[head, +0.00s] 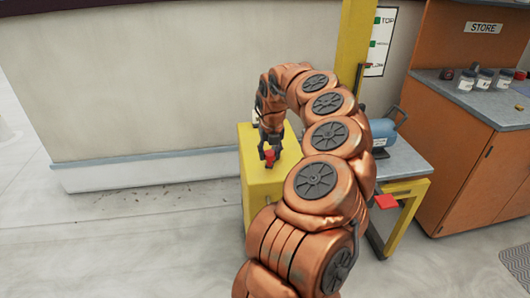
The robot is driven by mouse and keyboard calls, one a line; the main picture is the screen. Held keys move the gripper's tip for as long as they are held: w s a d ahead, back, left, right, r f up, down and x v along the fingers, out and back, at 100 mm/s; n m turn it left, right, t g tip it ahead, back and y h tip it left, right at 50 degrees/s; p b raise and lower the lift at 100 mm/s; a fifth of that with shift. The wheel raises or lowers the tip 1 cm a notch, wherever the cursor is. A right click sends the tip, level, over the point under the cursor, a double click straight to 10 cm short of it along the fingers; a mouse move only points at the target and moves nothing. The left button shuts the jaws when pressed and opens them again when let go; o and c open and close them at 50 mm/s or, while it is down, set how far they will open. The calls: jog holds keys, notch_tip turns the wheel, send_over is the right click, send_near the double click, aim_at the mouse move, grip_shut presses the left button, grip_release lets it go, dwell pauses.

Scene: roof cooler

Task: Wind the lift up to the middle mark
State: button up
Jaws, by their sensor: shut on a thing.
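The yellow winch housing (258,195) stands left of the lift's yellow mast (353,50). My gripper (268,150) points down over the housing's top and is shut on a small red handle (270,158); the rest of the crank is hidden. The white scale board (383,30) behind the mast has green marks at TOP, a middle label and LOW. The lift's grey platform (406,160) carries a blue tank (382,130), partly hidden by my arm.
An orange cabinet (475,160) with a grey top stands at the right, with several jars (484,80) under a STORE sign (483,28). A red pedal-like plate (386,202) is near the platform's front. Floor at the left is clear.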

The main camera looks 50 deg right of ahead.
jog(key=shift+s+d, duration=0.15)
jog(key=shift+d, duration=0.15)
jog(key=shift+s+d, duration=0.55)
jog(key=shift+s, duration=0.2)
jog(key=shift+s+d+p, duration=0.65)
jog(key=shift+d+p, duration=0.05)
jog(key=shift+d, duration=0.1)
